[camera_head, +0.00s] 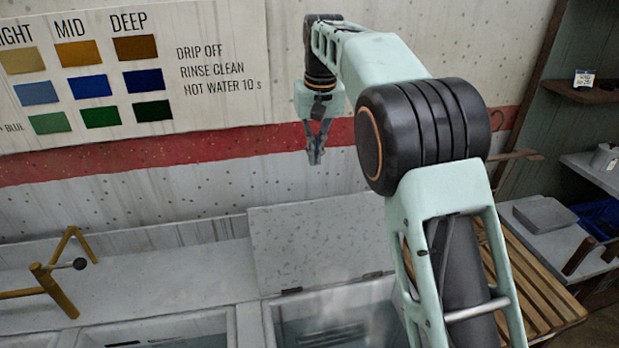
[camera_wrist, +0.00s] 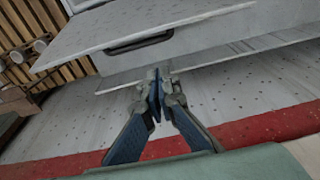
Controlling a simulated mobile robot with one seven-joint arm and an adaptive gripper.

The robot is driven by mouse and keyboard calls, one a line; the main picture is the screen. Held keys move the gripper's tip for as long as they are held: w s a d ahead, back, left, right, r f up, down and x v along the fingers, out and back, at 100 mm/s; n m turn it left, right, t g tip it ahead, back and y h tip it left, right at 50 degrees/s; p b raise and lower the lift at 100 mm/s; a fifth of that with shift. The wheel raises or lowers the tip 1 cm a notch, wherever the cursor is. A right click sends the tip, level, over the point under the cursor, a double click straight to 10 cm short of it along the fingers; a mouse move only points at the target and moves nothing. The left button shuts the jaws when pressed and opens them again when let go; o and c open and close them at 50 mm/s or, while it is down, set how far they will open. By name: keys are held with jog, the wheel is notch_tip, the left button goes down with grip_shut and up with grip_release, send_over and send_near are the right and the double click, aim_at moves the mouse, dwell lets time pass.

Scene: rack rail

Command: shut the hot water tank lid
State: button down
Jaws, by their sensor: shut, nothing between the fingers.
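The hot water tank lid (camera_head: 315,240) is a pale speckled panel. It stands open, raised at the back of the tank (camera_head: 250,325), with a dark hinge along its lower edge. My gripper (camera_head: 315,157) is shut and empty, in front of the wall and above the lid's top edge in the head view. In the wrist view my gripper (camera_wrist: 160,80) has its fingertips together, close to a pale panel with a dark handle (camera_wrist: 138,42) that appears to be the lid. Whether they touch is unclear. My arm hides the lid's right end and part of the tank.
A colour chart (camera_head: 130,65) hangs on the wall above a red stripe. A yellow-brown frame with a black knob (camera_head: 79,264) stands at left, beside other open basins. A slatted wooden rack (camera_head: 535,285) and a side shelf (camera_head: 550,225) are at right.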

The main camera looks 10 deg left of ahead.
notch_tip(320, 180, down, 9)
jog(key=s, duration=0.1)
jog(key=shift+s+p, duration=0.3)
jog(key=shift+p, duration=0.05)
dwell(0.5)
jog(key=shift+s+d+f+b, duration=0.1)
jog(key=shift+b, duration=0.3)
